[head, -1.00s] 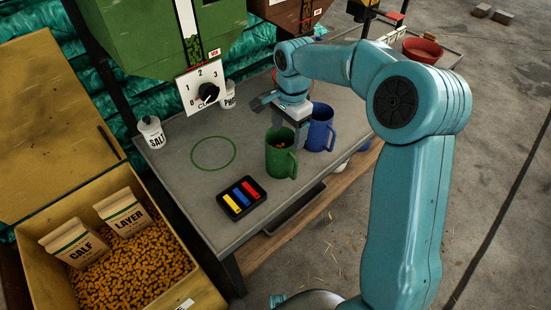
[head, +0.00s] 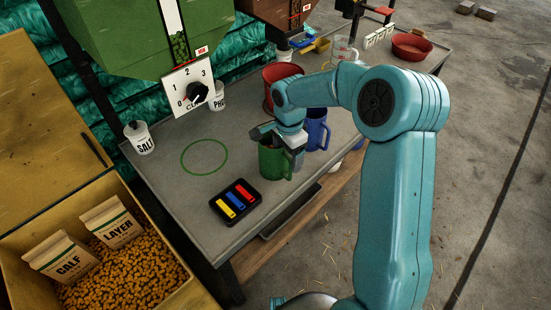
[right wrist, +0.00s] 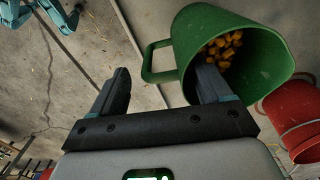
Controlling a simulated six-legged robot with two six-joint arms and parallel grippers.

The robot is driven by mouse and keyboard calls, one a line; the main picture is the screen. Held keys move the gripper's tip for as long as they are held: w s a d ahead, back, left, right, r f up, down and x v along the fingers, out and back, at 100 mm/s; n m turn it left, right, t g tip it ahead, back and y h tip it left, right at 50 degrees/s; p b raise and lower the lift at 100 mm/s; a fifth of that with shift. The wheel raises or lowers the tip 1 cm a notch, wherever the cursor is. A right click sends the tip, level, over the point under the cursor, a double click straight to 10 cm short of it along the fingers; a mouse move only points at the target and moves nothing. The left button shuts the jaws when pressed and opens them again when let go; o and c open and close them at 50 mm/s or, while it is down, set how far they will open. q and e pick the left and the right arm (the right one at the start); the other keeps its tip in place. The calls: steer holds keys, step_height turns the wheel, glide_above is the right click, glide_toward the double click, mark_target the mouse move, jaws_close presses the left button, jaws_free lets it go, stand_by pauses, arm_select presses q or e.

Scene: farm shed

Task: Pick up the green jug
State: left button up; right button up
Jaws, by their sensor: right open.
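The green jug (head: 271,163) stands upright near the front edge of the grey bench (head: 165,185), its handle to the right. My right gripper (head: 295,155) is open at the jug's handle side, low over its rim. In the right wrist view, the jug (right wrist: 205,22) shows at upper right with yellow-orange pellets (right wrist: 222,46) inside. Its handle (right wrist: 148,62) appears in the gap between the open fingers (right wrist: 160,82). The right-hand finger overlaps the jug's mouth; I cannot tell whether it touches. My left gripper is not in view.
A blue jug (head: 316,130) stands close to the right, and a red jug (head: 282,75) is behind my wrist. A tray of coloured bars (head: 236,203) lies at the front left. A green ring (head: 204,157) marks clear bench. A dial plate (head: 185,100) hangs under a green hopper (head: 135,40).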

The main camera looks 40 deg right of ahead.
mark_target(287, 162)
step_height(287, 162, down, 3)
steer(key=shift+f, duration=0.2)
jaws_close()
steer(key=shift+r, duration=0.15)
